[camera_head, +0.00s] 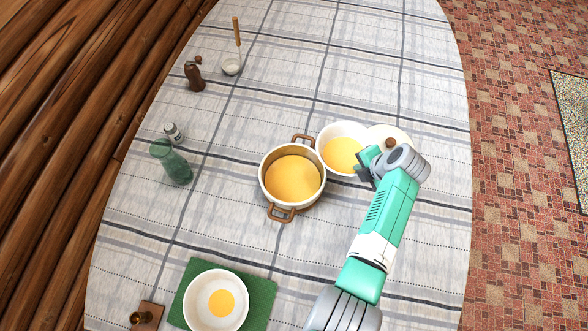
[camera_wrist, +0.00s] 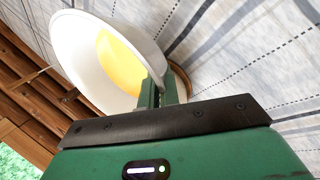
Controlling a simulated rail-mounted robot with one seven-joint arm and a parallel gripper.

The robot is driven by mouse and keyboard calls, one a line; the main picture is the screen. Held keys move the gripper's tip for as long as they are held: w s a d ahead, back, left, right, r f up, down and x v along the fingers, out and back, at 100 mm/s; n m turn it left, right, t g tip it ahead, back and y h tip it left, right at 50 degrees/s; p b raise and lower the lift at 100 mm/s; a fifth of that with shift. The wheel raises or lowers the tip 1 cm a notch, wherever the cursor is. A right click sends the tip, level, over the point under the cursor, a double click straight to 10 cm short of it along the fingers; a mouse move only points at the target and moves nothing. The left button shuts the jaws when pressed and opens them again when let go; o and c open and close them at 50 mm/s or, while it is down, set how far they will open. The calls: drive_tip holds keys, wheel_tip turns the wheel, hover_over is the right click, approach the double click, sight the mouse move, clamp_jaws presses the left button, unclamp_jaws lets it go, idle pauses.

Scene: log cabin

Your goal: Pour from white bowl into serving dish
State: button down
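The white bowl (camera_head: 328,134) holds yellow liquid and is just right of the two-handled pot. My gripper (camera_head: 364,172) is at the bowl's near right rim. In the wrist view the bowl (camera_wrist: 75,50) fills the upper left, and my fingers (camera_wrist: 160,92) are close together on its rim, seemingly shut on it. I cannot tell whether the bowl is lifted. The pot (camera_head: 265,192), seemingly the serving dish, is cream-coloured with brown handles and stands upright, holding yellow-orange liquid. My gripper and wrist hide part of the bowl's right side.
A pale round lid-like piece with a brown knob (camera_head: 390,143) lies behind my wrist.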

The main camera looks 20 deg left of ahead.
drive_tip(key=shift+d+r+n, duration=0.1)
drive_tip(key=shift+d+n, duration=0.1)
drive_tip(key=shift+n, duration=0.1)
